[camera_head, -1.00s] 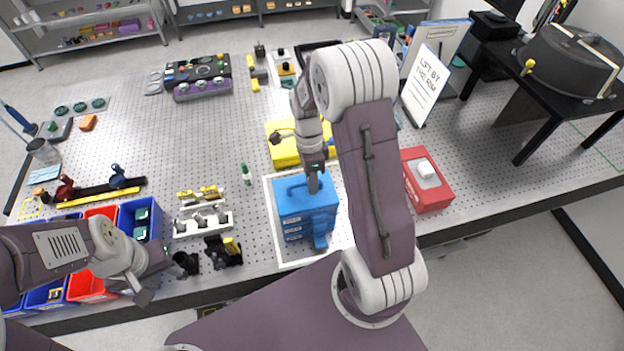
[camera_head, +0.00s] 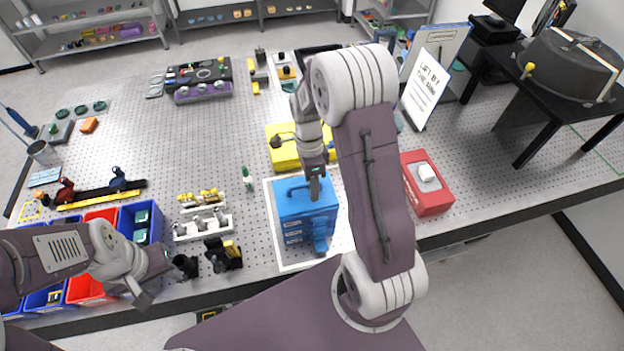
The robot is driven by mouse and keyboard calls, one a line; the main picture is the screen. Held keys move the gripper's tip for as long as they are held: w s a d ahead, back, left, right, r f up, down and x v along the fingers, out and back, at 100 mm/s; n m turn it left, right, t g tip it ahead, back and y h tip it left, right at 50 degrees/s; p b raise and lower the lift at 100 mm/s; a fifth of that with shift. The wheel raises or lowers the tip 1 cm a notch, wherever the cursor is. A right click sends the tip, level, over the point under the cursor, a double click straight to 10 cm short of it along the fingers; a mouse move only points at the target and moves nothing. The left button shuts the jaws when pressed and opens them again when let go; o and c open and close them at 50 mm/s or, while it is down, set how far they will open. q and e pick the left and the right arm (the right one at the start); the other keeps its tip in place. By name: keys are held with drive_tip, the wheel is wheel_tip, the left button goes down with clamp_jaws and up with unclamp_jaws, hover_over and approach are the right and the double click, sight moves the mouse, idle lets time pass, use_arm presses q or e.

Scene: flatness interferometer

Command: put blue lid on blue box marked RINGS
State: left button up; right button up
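A blue stack (camera_head: 292,222) with white labels on its front stands in a white-framed area near the table's front edge. A blue bar handle shows on its top, and a blue piece (camera_head: 320,236) stands against its front right. The labels are too small to read, so I cannot tell which part is the RINGS box or whether the top part is a separate lid. My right gripper (camera_head: 316,194) points down at the stack's top, right of the handle. Its fingertips are too small to judge. My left gripper (camera_head: 158,284) is low at the front left, fingers apart and empty.
A red box (camera_head: 428,192) with a white top piece stands right of my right arm. A yellow case (camera_head: 284,155) lies behind the blue stack. Red and blue bins (camera_head: 88,287) and dark holders (camera_head: 222,256) are near my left gripper. Perforated tabletop is free at the centre left.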

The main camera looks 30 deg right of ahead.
drive_tip(key=shift+w+r, duration=0.2)
drive_tip(key=shift+r, duration=0.2)
wheel_tip(320, 180, up, 11)
drive_tip(key=w+b, duration=0.2)
drive_tip(key=n+t, duration=0.1)
drive_tip(key=n, duration=0.8)
hover_over(307, 200)
wheel_tip(307, 200, down, 5)
drive_tip(key=s+a+f+n+t, duration=0.2)
drive_tip(key=s+f+n, duration=0.3)
drive_tip(key=n, duration=0.6)
drive_tip(key=shift+s+a, duration=0.25)
drive_tip(key=shift+s, duration=0.75)
